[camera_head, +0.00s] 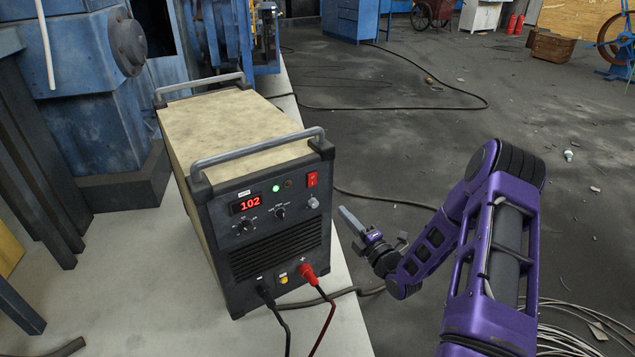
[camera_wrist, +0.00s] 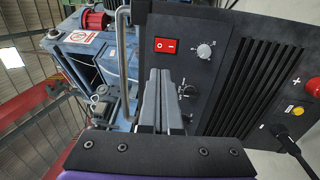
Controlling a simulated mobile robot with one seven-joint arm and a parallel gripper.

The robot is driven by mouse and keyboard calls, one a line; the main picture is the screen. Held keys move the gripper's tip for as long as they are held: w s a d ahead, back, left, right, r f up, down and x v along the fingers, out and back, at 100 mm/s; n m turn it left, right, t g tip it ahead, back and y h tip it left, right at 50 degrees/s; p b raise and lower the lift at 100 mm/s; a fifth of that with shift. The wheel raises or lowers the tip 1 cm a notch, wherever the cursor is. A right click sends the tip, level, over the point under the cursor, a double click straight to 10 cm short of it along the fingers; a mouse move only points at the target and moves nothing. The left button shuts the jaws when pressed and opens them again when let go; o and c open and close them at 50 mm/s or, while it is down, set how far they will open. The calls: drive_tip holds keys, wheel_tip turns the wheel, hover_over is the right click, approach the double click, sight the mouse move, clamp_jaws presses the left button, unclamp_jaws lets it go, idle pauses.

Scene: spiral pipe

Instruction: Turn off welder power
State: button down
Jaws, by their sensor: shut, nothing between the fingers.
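The welder (camera_head: 240,130) is a box with a cream top and a dark front panel. Its display (camera_head: 248,205) reads 102 in red, and a green light (camera_head: 276,188) is lit. The red power switch (camera_head: 312,179) is at the panel's upper right. In the wrist view the red switch (camera_wrist: 165,45) shows white marks and lies just beyond my fingertips. My gripper (camera_head: 345,214) is shut and empty, to the right of the panel and a little lower than the switch in the head view. My fingers (camera_wrist: 160,78) hide part of the panel; contact cannot be told.
A metal handle (camera_head: 258,157) rises above the panel's top edge. A black cable and a red cable (camera_head: 325,310) plug into the panel's bottom. The pale bench (camera_head: 120,270) ends just right of the welder. Blue machinery (camera_head: 85,100) stands behind left.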

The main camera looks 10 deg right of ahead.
sight(313, 177)
drive_tip(key=x, duration=1.4)
drive_tip(key=shift+b, duration=0.35)
drive_tip(key=shift+r, duration=0.1)
